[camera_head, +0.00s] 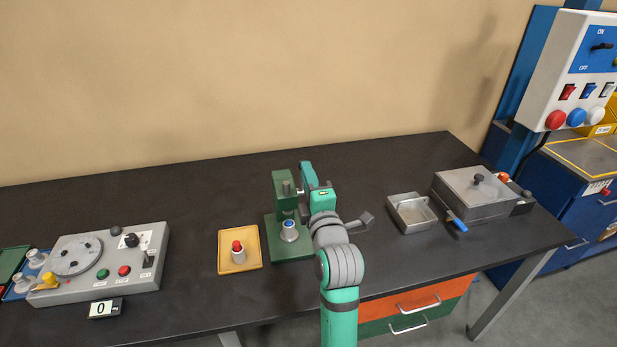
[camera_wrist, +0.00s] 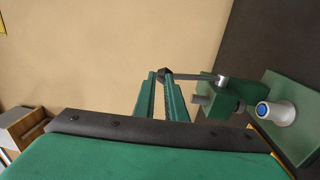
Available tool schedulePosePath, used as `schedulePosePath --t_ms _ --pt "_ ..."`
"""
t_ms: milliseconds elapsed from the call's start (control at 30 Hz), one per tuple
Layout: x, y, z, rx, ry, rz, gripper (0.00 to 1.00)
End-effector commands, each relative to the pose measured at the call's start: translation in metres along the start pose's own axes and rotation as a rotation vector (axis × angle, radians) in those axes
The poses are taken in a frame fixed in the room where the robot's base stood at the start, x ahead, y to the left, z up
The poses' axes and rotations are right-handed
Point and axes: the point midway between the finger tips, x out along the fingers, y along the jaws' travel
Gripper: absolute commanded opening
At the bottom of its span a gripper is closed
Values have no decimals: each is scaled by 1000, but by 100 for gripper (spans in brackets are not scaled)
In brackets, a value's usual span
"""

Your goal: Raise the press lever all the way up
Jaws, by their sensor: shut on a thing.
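The green press (camera_head: 285,190) stands on its green base plate (camera_head: 277,249) near the middle of the bench. A grey cup-like piece with a blue top (camera_head: 289,233) sits on the plate under the press head; it also shows in the wrist view (camera_wrist: 277,113). In the wrist view the press lever (camera_wrist: 200,78) is a thin grey rod with a black knob. It points away from the base plate, apparently steeply upward. My gripper (camera_wrist: 162,77) is shut on the lever at its knob end. In the head view my arm hides the lever.
A yellow tray (camera_head: 226,267) with a red-topped piece (camera_head: 238,252) lies left of the press. A grey control box (camera_head: 140,275) stands farther left. An open metal bin (camera_head: 399,222) and a grey lidded box (camera_head: 463,205) stand to the right.

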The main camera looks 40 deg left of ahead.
Motion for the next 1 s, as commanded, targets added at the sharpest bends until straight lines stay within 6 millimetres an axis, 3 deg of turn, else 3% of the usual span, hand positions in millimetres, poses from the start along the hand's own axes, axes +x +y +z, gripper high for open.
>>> schedulePosePath --t_ms 67,267,700,1000 --pt "6 1 -2 -6 4 4 0" --pt "-10 4 -2 -5 7 6 0" --pt "-96 12 1 2 9 6 0" --pt "-132 14 0 2 13 4 0"
